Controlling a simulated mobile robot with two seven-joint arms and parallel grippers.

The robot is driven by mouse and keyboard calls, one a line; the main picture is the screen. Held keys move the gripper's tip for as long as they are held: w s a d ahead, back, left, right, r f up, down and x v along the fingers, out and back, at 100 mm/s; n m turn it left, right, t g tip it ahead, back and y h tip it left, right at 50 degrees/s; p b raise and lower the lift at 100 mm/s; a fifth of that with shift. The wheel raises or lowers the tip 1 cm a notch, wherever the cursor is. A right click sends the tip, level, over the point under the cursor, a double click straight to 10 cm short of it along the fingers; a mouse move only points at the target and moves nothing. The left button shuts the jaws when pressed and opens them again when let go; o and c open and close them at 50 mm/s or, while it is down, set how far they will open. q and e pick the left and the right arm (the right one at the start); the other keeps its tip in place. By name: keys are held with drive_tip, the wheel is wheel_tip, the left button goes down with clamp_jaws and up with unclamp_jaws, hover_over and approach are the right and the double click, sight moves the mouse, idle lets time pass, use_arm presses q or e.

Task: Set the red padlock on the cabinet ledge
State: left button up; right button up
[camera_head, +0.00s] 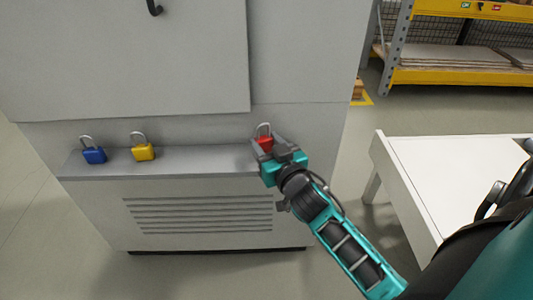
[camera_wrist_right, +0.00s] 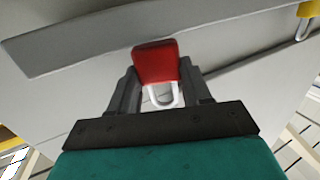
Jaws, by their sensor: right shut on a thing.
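The red padlock (camera_head: 264,142) is between the fingers of my right gripper (camera_head: 268,148), at the right end of the cabinet ledge (camera_head: 200,160). In the right wrist view the padlock (camera_wrist_right: 155,63) shows its red body pointing away and its pale shackle towards the palm, with the gripper's dark fingers (camera_wrist_right: 160,92) on both sides. My right gripper is shut on it. In the head view its shackle points up. I cannot tell whether the padlock touches the ledge. My left gripper is not in view.
A blue padlock (camera_head: 94,155) and a yellow padlock (camera_head: 143,152) stand on the left part of the ledge. The ledge between the yellow padlock and my gripper is clear. A white table (camera_head: 460,165) stands at the right, and a yellow rack (camera_head: 450,77) is behind it.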

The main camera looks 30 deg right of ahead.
drive_tip(key=shift+f, duration=0.75)
drive_tip(key=shift+r, duration=0.1)
drive_tip(key=o, duration=1.1)
drive_tip(key=s+a+p, duration=0.2)
drive_tip(key=s, duration=1)
drive_tip(key=s+a+f+n+g+y, duration=0.2)
drive_tip(key=a+f+g+y, duration=0.1)
drive_tip(key=a+f, duration=0.3)
drive_tip(key=s+a+f+n+g+y, duration=0.25)
drive_tip(key=a+f, duration=0.25)
drive_tip(key=a, duration=0.3)
use_arm(q)
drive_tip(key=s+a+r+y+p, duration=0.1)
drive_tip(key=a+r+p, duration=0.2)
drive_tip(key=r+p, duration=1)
drive_tip(key=p, duration=0.3)
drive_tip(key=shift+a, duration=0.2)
use_arm(e)
drive_tip(key=d+r, duration=0.3)
drive_tip(key=r, duration=0.9)
drive_tip(key=shift+s+d+r+g, duration=0.2)
drive_tip(key=shift+s+r+g, duration=0.1)
drive_tip(key=shift+s+g, duration=0.05)
